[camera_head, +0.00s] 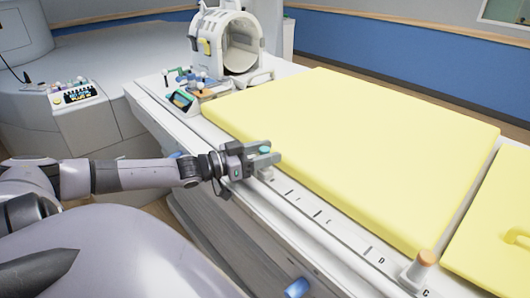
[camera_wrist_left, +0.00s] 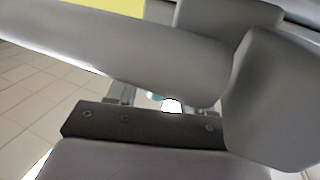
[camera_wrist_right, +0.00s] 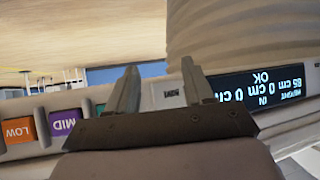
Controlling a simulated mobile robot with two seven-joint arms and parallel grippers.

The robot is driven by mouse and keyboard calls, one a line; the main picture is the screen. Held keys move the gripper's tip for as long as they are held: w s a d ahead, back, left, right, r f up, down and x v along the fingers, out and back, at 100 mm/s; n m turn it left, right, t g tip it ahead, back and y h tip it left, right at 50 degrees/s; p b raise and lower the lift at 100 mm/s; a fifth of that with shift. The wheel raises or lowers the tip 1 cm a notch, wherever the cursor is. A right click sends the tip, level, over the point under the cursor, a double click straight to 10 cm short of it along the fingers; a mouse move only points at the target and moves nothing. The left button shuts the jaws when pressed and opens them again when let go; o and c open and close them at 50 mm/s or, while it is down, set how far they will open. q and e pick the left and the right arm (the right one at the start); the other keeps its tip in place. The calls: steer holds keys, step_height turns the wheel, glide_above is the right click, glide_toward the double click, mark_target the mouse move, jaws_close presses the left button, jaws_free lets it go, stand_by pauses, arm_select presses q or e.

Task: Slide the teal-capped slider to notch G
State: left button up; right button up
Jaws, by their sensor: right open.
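The teal-capped slider (camera_head: 265,149) stands on the white rail (camera_head: 330,227) along the near side of the bed. My left gripper (camera_head: 266,155) is at it, with a finger on either side of the cap. In the left wrist view a small bright piece (camera_wrist_left: 171,105) shows between the fingers; whether they touch it is unclear. Rail marks run toward the lower right; D (camera_head: 381,260) and C (camera_head: 425,293) can be read, but I cannot make out G. My right gripper (camera_wrist_right: 160,85) is open and empty in the right wrist view.
An orange-capped post (camera_head: 425,259) stands on the rail near C. A yellow pad (camera_head: 350,150) borders the rail. A white ring-shaped device (camera_head: 228,45) stands at the far end.

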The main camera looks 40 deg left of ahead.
arm_select(q)
steer(key=shift+p+v, duration=1.75)
steer(key=shift+v, duration=1.85)
